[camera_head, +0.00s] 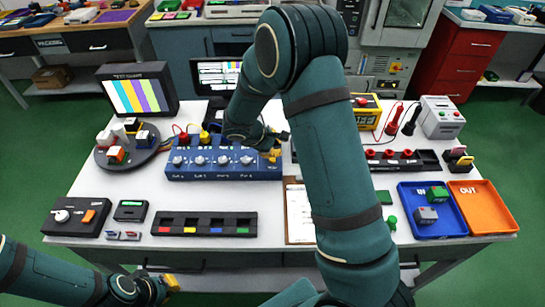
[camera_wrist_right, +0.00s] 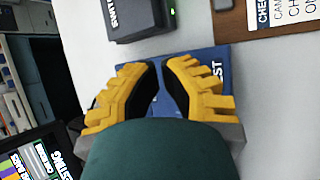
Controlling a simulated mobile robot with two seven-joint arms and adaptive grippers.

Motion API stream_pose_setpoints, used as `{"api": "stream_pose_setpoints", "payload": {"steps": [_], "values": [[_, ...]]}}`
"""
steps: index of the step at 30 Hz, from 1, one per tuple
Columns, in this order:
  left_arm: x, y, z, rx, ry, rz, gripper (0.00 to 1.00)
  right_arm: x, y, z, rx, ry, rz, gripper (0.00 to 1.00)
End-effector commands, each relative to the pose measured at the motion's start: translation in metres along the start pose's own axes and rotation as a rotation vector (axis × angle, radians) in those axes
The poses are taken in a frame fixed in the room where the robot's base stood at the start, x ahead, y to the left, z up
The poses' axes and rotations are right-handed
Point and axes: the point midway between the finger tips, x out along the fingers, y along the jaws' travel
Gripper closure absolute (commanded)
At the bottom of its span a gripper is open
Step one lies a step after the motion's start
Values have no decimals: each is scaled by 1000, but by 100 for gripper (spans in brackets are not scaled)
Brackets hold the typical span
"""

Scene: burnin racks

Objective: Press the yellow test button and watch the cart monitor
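A blue test box (camera_head: 225,172) with a row of knobs stands mid-table. A yellow part (camera_head: 205,137) and a red part (camera_head: 184,138) show at its back edge; I cannot tell whether the yellow one is the test button. My right gripper (camera_head: 272,152) is at the box's right end. In the wrist view its yellow fingers (camera_wrist_right: 160,72) nearly meet, holding nothing, over a blue surface (camera_wrist_right: 212,58) lettered "ST"; contact is unclear. A dark monitor (camera_head: 218,75) with coloured bars and text stands behind the table. My left gripper (camera_head: 168,284) is low at the front left, its opening unclear.
A colour-bar monitor (camera_head: 138,96) stands at the table's back left, behind a round tray (camera_head: 108,160). A black slotted strip (camera_head: 204,224), a clipboard (camera_head: 299,225), a blue tray (camera_head: 430,222) and an orange tray (camera_head: 487,212) lie along the front. My right arm hides the table's middle.

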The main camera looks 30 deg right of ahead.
Motion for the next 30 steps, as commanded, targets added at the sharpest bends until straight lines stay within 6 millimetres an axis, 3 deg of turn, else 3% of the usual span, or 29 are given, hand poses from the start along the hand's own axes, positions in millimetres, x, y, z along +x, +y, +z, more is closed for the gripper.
{"api": "stream_pose_setpoints", "payload": {"steps": [11,30], "values": [[-2,1,0,0,0,0,100,-2,1,1,0,0,0,100],[-31,12,-4,0,0,0,100,-41,22,22,0,0,-1,100]]}}
